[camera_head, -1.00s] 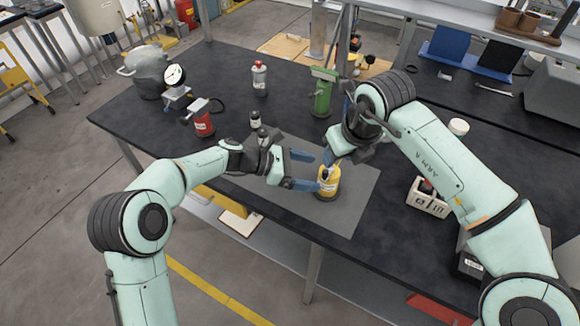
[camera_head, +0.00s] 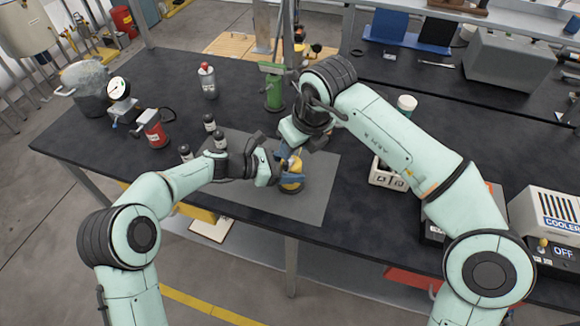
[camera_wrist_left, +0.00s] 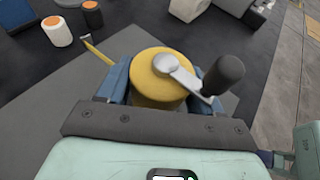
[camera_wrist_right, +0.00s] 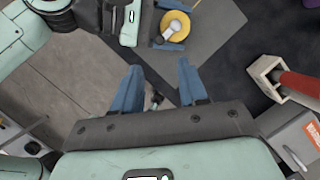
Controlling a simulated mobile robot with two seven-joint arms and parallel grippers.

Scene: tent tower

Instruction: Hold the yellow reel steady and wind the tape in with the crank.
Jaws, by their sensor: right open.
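The yellow reel (camera_head: 291,186) stands on the grey mat (camera_head: 318,190). In the left wrist view the reel (camera_wrist_left: 155,88) sits between the two blue fingers of my left gripper (camera_wrist_left: 160,92), which close against its sides. Its silver crank (camera_wrist_left: 177,73) lies across the top and ends in a black knob (camera_wrist_left: 223,75) at the right. A short yellow tape strip (camera_wrist_left: 98,52) runs out toward the upper left. My right gripper (camera_wrist_right: 160,80) is open and empty. In its view the reel (camera_wrist_right: 181,24) lies beyond the fingertips, apart from them. The head view partly hides the right fingers.
Several small dark bottles (camera_head: 209,122) stand left of the mat. A green post (camera_head: 273,92) stands behind the reel. A white box (camera_head: 385,176) is to the right, and a cooler (camera_head: 552,220) is at the far right. The mat's front part is clear.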

